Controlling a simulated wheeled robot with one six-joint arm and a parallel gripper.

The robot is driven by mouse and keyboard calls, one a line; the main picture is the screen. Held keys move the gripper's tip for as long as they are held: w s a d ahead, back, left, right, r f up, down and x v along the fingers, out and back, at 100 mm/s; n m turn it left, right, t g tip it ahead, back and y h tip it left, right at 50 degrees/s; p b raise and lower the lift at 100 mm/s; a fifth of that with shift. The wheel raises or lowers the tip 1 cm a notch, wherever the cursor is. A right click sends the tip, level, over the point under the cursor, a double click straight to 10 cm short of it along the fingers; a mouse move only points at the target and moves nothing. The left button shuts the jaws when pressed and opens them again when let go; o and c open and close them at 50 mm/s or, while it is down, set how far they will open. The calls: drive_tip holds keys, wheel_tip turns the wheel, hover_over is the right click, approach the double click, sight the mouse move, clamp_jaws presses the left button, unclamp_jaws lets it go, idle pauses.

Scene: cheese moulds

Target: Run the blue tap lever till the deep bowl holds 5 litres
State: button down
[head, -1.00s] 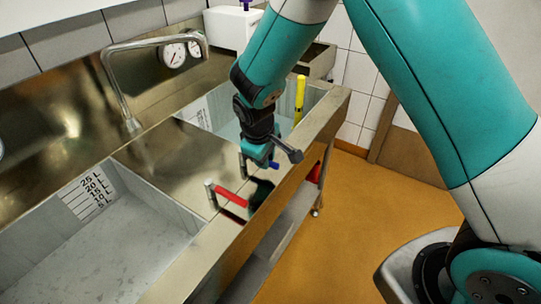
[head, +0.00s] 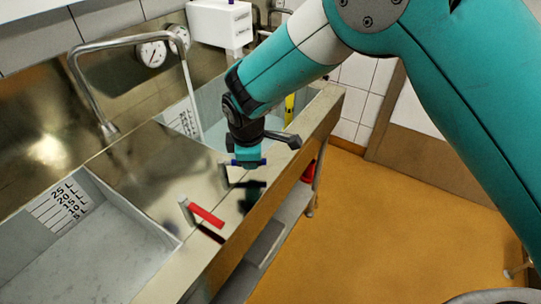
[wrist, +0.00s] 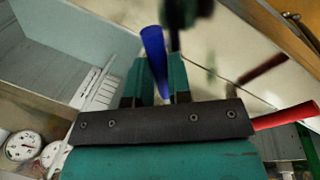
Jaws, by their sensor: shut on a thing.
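My gripper (head: 248,160) is shut on the blue tap lever (head: 233,162) at the sink's front ledge. In the wrist view the blue lever (wrist: 155,55) stands between my two fingers (wrist: 156,85). A thin stream of water (head: 193,100) falls from the steel spout (head: 125,44) into the far bowl (head: 213,115). The far bowl has a litre scale (head: 183,122) on its wall, too small to read, and its water level is unclear. The near bowl (head: 95,255) has a scale (head: 60,205) marked up to 25 L. Which bowl is deeper cannot be told.
A red lever (head: 206,215) stands on the ledge, nearer than the blue one. Two dial gauges (head: 151,54) sit on the back wall. A white box (head: 220,24) stands behind the far bowl, and a yellow object (head: 289,108) is at that bowl. The orange floor (head: 370,225) at right is open.

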idle(0.4)
drive_tip(key=c, duration=1.1)
unclamp_jaws()
drive_tip(key=shift+o, duration=0.2)
drive_tip(key=shift+r, duration=0.1)
drive_tip(key=s+r+b, duration=0.2)
drive_tip(key=s+r, duration=0.1)
drive_tip(key=r, duration=1.4)
drive_tip(key=shift+s+d+b, duration=0.15)
drive_tip(key=shift+s+b, duration=0.05)
drive_tip(key=shift+b, duration=0.15)
